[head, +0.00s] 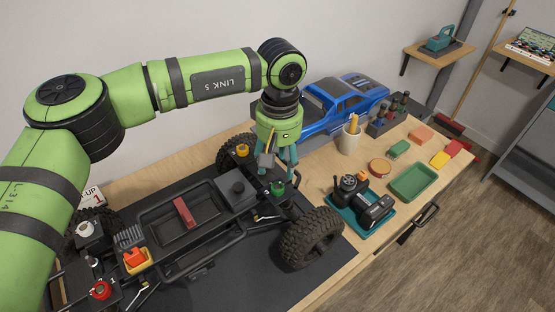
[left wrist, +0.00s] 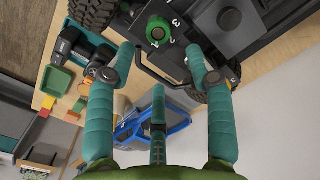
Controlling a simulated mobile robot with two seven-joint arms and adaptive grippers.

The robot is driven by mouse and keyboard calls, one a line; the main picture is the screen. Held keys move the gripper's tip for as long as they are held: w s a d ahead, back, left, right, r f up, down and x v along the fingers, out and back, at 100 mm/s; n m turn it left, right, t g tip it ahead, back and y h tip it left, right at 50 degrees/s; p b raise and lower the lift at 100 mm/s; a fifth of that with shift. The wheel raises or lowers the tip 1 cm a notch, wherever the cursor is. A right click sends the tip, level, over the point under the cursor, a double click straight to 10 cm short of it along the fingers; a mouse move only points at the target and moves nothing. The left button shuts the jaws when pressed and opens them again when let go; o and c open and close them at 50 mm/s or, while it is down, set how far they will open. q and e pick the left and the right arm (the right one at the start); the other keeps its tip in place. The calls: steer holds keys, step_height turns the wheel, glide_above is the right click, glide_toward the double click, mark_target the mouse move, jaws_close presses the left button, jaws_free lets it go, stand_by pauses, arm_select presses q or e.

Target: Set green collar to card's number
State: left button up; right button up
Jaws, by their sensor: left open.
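The green collar (head: 277,188) sits on a dark plate at the front corner of the crawler chassis (head: 150,210). In the left wrist view the collar (left wrist: 158,30) is a ribbed green ring with a dark centre. White numbers surround it; a 3 reads clearly, the others are small. My left gripper (head: 278,162) points down just above the collar, fingers spread and empty. In the wrist view its teal fingertips (left wrist: 165,62) stand apart, short of the collar. The white card (head: 92,197) at the left shows "UP" and 1; my arm partly hides it. My right gripper is not in view.
A yellow knob (head: 242,150), a red knob (head: 101,290) and a white knob (head: 86,228) mark other chassis corners. A big tyre (head: 310,238) stands close to the green collar. A blue truck body (head: 345,105), a cup (head: 350,138) and a green tray (head: 413,182) lie beyond.

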mark_target(278, 187)
arm_select(q)
steer(key=shift+s+f+p, duration=0.55)
steer(key=shift+f+p, duration=0.1)
steer(key=shift+f, duration=0.25)
steer(key=shift+s+f+p, duration=0.25)
steer(key=shift+f+p, duration=0.1)
steer(key=shift+f, duration=0.2)
steer(key=f, duration=0.1)
steer(key=f+p, duration=0.1)
steer(key=f, duration=0.1)
steer(key=shift+w, duration=0.3)
steer(key=shift+f, duration=0.2)
jaws_close()
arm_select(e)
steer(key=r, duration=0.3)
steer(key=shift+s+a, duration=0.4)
